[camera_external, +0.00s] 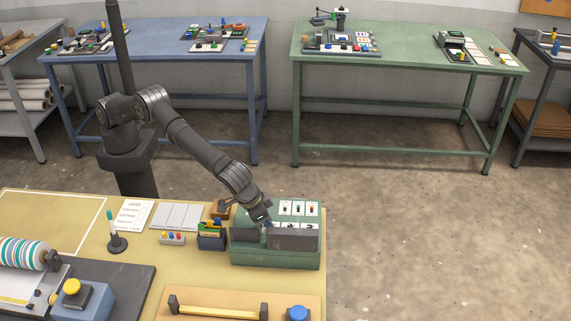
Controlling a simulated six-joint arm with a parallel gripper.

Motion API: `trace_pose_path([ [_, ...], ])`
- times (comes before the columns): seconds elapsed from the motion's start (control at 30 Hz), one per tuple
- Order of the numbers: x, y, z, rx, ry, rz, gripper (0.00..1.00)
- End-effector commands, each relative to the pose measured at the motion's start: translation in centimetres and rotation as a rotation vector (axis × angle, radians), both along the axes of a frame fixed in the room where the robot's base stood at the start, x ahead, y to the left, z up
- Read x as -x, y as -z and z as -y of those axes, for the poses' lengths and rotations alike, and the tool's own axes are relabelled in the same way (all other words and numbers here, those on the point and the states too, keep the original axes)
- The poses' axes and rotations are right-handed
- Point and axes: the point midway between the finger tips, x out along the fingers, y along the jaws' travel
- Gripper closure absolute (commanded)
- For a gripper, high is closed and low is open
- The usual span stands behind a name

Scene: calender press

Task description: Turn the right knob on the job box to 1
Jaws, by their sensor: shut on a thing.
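The job box (275,255) is a green box at the right end of the yellow table. Its sloped top has several white label plates with small dark and coloured controls, and two dark blocks at the front. My gripper (268,222) reaches down from the upper left onto the middle of the box's top. It is shut on a small part there, apparently a knob. The fingers and wrist cover that part, so I cannot tell which knob it is or where it points. The knob numbers are too small to read.
A dark holder with coloured cards (211,240) stands just left of the box. A small block with coloured buttons (172,238) lies further left. A tan board with a yellow bar (215,311) and a blue knob (298,313) lie in front. Open floor is to the right.

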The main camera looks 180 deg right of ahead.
Motion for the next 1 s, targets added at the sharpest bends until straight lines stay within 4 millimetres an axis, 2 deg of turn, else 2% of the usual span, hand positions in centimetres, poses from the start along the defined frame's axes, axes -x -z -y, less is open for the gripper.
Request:
trace_pose_path([
  [0.4, -0.25, 0.17, -0.15, 0.001, -0.249, 0.000, 1.00],
  [1.0, -0.27, 0.07, -0.16, 0.002, -0.325, 0.000, 1.00],
])
